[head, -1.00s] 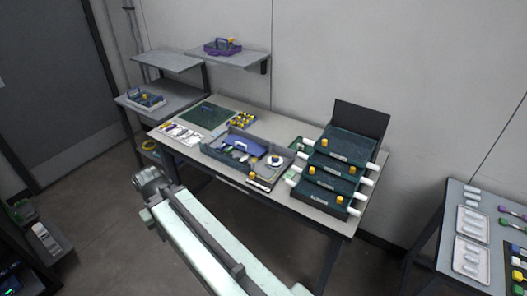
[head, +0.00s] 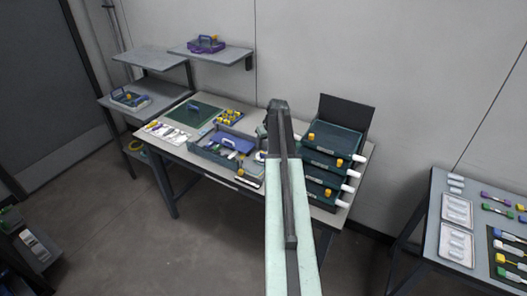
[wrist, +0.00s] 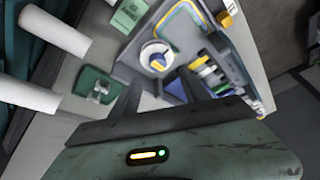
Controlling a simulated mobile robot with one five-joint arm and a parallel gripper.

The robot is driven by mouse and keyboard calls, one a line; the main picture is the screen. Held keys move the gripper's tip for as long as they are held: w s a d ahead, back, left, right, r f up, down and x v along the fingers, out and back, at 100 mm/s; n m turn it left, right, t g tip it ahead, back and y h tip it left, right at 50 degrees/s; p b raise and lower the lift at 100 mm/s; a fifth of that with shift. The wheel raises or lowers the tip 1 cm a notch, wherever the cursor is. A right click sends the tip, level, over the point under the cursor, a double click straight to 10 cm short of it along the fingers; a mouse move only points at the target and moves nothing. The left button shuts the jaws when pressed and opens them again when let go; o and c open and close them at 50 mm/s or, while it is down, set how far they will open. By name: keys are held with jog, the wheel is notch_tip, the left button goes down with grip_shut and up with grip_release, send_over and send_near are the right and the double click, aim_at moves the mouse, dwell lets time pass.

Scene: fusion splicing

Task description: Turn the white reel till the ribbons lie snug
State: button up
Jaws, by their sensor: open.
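The white reel (wrist: 157,55) shows in the wrist view, round with a dark and yellow edge, in the grey tray beyond my fingers. In the head view my arm hides most of it. Blue and yellow curved bands (wrist: 186,22) lie close to the reel; I cannot tell if they are the ribbons or how snug they are. My gripper (wrist: 162,92) is open, its two dark fingers apart with nothing between them. The reel lies just ahead of the fingertips, apart from them. In the head view my arm's end is over the bench, between tray and stack.
The grey tray (head: 205,153) holds a blue-purple piece (head: 230,142). Stacked dark green trays (head: 335,138) with white handles stand close on the right; the handles (wrist: 55,32) fill the wrist view's left. A green mat (head: 190,113) and yellow-topped parts (head: 229,117) lie farther left.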

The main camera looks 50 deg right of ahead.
aim_at(263, 153)
jog(key=shift+d+f+b, duration=0.3)
jog(key=shift+f+b, duration=0.1)
jog(key=b+x, duration=0.6)
jog(key=x, duration=0.1)
jog(key=shift+f+b, duration=0.1)
jog(key=shift+b, duration=0.25)
jog(key=shift+c, duration=0.3)
grip_shut()
